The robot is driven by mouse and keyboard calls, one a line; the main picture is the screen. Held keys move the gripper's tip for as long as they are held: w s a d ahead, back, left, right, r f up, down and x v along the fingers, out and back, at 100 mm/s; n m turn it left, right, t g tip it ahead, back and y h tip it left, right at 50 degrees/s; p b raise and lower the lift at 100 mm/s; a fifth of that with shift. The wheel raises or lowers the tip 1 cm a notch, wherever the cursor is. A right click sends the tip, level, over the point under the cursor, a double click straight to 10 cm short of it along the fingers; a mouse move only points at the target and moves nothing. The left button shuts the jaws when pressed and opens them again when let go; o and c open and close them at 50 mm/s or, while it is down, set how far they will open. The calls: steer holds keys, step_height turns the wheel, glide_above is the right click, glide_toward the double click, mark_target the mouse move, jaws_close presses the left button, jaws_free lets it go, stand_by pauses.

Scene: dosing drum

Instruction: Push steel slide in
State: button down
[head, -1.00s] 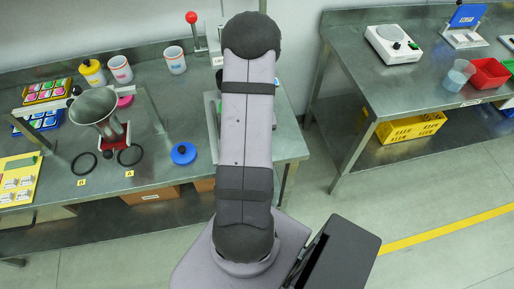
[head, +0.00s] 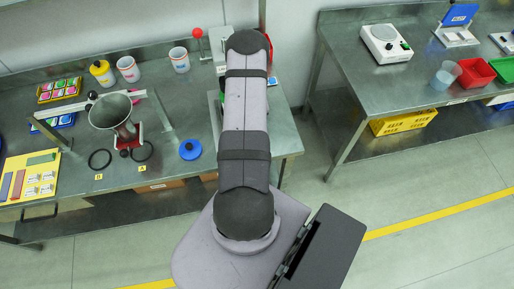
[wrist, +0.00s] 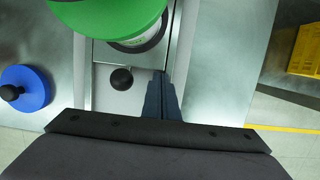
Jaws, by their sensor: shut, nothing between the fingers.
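In the wrist view a steel slide plate (wrist: 103,92) lies between two pale rails and carries a round black knob (wrist: 121,78). Just above the knob is a large green round part (wrist: 115,15) over a dark ring and a white label. My gripper (wrist: 162,80) is shut and empty, its dark blue fingers pointing down at the right edge of the plate, right of the knob. Contact between the fingers and the slide cannot be told. In the head view my arm hides the gripper and most of this device.
A blue lid (head: 190,150) with a black knob lies left of the device. A steel funnel (head: 110,110) on a red-based stand, several tubs and a yellow tray (head: 30,178) stand farther left. A red-knobbed lever (head: 197,33) rises behind. A second table (head: 350,90) is at right, across a gap.

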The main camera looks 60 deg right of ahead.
steer(key=shift+w+d+r, duration=0.15)
steer(key=shift+w+d, duration=0.1)
steer(key=shift+d, duration=0.1)
steer(key=shift+a+b, duration=0.1)
steer(key=shift+b, duration=0.55)
steer(key=shift+s+a+f+b, duration=0.3)
steer(key=shift+s+a+b, duration=0.05)
steer(key=shift+b, duration=0.55)
steer(key=s+a+b, duration=0.2)
steer(key=b, duration=0.2)
steer(key=shift+s+a+f, duration=0.15)
steer(key=p+v, duration=0.4)
steer(key=v, duration=0.6)
steer(key=shift+a+r, duration=0.2)
steer(key=shift+r, duration=0.1)
steer(key=shift+s, duration=0.15)
